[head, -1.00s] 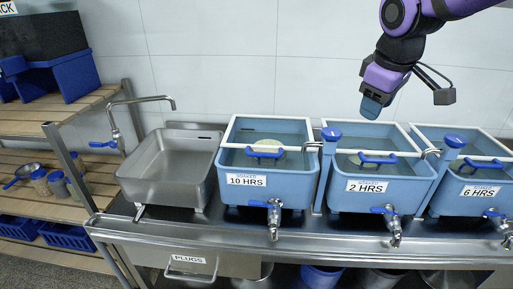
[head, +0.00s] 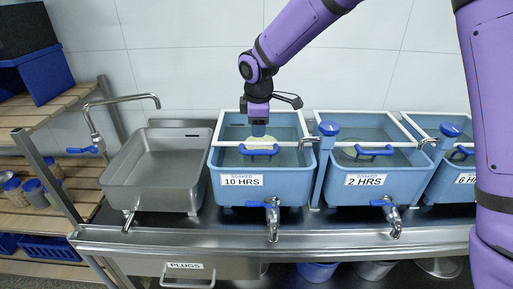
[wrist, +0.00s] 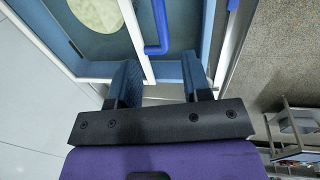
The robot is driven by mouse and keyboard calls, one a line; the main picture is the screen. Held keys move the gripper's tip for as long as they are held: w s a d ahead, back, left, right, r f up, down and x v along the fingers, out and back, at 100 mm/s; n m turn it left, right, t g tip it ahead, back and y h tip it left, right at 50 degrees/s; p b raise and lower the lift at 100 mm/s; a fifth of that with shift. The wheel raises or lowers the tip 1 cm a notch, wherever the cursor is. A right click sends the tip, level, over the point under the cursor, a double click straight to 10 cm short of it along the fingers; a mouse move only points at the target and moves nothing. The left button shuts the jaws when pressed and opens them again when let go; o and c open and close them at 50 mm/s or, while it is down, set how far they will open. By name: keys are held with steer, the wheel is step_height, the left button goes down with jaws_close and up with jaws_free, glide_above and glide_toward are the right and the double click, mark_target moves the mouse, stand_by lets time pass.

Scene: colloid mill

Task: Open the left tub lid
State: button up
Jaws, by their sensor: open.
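The left tub (head: 225,188) is light blue and labelled "10 HRS". Its lid is a clear panel in a white frame (head: 225,113) with a blue bar handle (head: 258,152), and it lies closed. A pale round thing shows under the panel. My gripper (head: 258,131) points down over the lid, just behind the handle in the head view. In the wrist view my gripper (wrist: 158,72) is open and empty, its two blue fingers apart. The handle (wrist: 160,28) shows beyond the fingertips, not between them. I cannot tell the exact height above the lid.
A "2 HRS" tub (head: 338,195) with a similar lid and handle stands to the right, with another tub beyond. A steel sink (head: 123,190) stands to the left under a tap (head: 125,101). Taps stick out from the tub fronts. A drawer labelled "PLUGS" (head: 205,267) is below.

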steer(key=f, duration=0.3)
steer(key=w+f, duration=0.1)
steer(key=f, duration=0.5)
steer(key=shift+w+f, duration=0.3)
steer(key=shift+w, duration=0.05)
steer(key=shift+r, duration=0.1)
jaws_close()
